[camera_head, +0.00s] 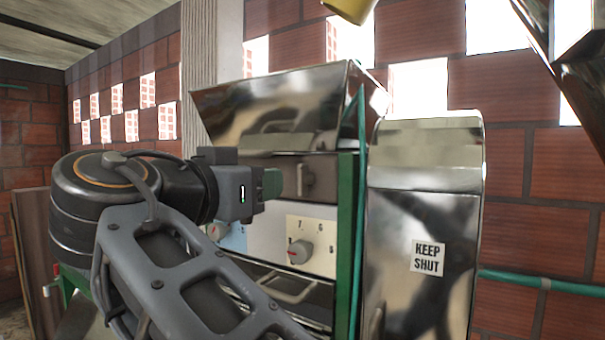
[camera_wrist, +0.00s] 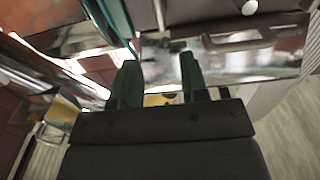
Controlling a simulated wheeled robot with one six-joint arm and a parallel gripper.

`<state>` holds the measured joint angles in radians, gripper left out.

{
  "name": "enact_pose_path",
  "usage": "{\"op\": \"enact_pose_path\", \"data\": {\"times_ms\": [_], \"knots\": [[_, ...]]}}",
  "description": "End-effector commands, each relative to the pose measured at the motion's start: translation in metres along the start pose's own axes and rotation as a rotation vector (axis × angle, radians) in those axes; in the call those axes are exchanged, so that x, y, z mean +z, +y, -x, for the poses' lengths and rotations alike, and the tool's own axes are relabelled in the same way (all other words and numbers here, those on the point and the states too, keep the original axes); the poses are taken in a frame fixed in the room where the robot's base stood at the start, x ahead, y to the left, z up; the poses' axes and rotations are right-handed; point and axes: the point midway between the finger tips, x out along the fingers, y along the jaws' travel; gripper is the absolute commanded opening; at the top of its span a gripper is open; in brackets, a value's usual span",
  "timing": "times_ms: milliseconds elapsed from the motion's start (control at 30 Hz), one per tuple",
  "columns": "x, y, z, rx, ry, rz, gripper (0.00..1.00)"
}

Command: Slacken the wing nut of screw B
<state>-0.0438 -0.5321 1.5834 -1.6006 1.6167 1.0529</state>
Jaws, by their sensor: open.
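My gripper (camera_head: 272,183) is held up in front of the machine's steel front, at the height of the recess under the hopper. In the wrist view its two green fingers (camera_wrist: 158,75) stand apart with nothing held between them. I cannot make out a wing nut or a label for screw B in either view. A dial (camera_head: 300,250) with a red pointer sits on a white numbered plate below and right of the gripper. A blue plate (camera_head: 234,240) left of it is partly hidden by my arm. A small grey fitting (camera_head: 308,178) shows in the recess just beyond the gripper.
A steel hopper (camera_head: 280,110) overhangs the recess. A green post (camera_head: 346,240) and a steel cover marked "KEEP SHUT" (camera_head: 428,257) stand to the right. A bar handle (camera_head: 285,290) juts out below the dial. A green pipe (camera_head: 540,283) runs along the brick wall.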

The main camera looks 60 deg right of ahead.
Motion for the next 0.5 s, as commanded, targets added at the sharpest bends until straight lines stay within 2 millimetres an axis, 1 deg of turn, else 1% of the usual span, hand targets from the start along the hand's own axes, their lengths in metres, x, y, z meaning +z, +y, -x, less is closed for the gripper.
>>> {"op": "enact_pose_path", "data": {"times_ms": [500], "knots": [[-0.001,0.001,-0.066,0.005,-0.003,0.004,0.41]]}}
